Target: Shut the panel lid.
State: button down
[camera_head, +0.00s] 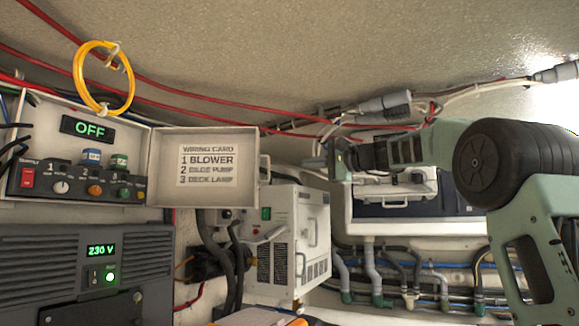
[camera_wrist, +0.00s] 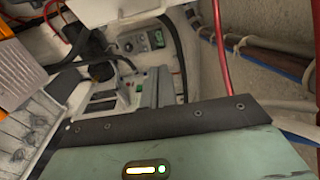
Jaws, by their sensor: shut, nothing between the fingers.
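The panel lid (camera_head: 221,198) is a pale grey door standing wide open to the right of the control panel (camera_head: 140,133). It carries a printed wiring card on its inner face, and a pale handle (camera_head: 265,169) shows at its right edge. The control panel has a green OFF display, a red switch and several knobs, all uncovered. My gripper (camera_head: 335,154) reaches in from the right and is shut and empty. In the picture its tip is right of the lid's handle, with a gap between them. The wrist view does not clearly show the fingertips.
A white box unit (camera_head: 288,245) stands below and right of the lid. A dark unit (camera_head: 150,270) with a 230 V display is at lower left. A yellow cable loop (camera_head: 79,75) hangs above the panel. Pipes and hoses run along the lower right.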

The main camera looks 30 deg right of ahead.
jog(key=w+a+p, duration=0.5)
jog(key=a+p, duration=0.1)
jog(key=a, duration=0.1)
jog(key=shift+w+a, duration=0.2)
jog(key=shift+a, duration=0.05)
dwell(0.3)
jog(key=shift+f, duration=0.1)
